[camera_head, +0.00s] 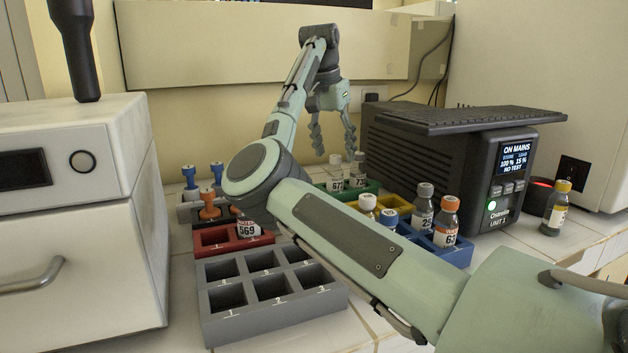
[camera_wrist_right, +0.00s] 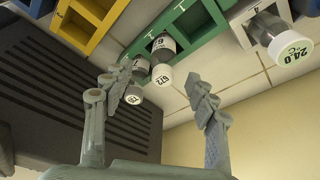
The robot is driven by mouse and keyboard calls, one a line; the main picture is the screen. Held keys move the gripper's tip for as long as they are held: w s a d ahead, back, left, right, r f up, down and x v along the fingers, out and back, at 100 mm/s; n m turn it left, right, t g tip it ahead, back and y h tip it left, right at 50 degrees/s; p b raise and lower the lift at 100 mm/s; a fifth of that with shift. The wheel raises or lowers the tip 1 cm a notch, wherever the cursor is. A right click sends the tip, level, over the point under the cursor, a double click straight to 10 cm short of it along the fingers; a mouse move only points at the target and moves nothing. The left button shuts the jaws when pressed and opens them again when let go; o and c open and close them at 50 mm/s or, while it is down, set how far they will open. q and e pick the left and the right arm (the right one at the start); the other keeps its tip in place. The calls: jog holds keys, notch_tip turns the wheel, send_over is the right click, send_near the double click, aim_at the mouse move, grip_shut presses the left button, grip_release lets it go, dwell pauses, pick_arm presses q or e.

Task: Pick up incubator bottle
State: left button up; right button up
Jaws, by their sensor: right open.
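My right gripper (camera_head: 334,153) is open and empty at the back of the bench, fingers pointing down above a green rack (camera_head: 372,188). Two white-capped bottles stand in that rack: one marked 672 (camera_head: 336,182) and one beside it (camera_head: 358,176). In the right wrist view the open gripper (camera_wrist_right: 160,82) has the green rack (camera_wrist_right: 203,24) ahead of it. There the 672 bottle (camera_wrist_right: 161,75) shows between the fingertips, and the other bottle (camera_wrist_right: 134,95) shows close to the left finger. I see no finger closed on either. Which bottle the task means cannot be told. My left gripper is out of view.
An empty grey rack (camera_head: 230,322) stands in front, with a red rack (camera_head: 243,247) behind it. A blue rack (camera_head: 455,254) holds bottles. A black power unit (camera_head: 410,150) stands right of the gripper. A white cabinet (camera_head: 75,260) stands left. A yellow-capped bottle (camera_head: 555,212) stands far right.

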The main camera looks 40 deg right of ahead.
aim_at(335, 174)
jog(key=x, duration=0.7)
jog(key=shift+w+f, duration=0.25)
jog(key=shift+f, duration=0.05)
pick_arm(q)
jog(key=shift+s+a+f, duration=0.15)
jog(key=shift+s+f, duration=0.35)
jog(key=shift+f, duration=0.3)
pick_arm(e)
jog(key=shift+a, duration=0.1)
jog(key=c, duration=1.2)
jog(key=shift+r, duration=0.15)
jog(key=shift+c, duration=0.2)
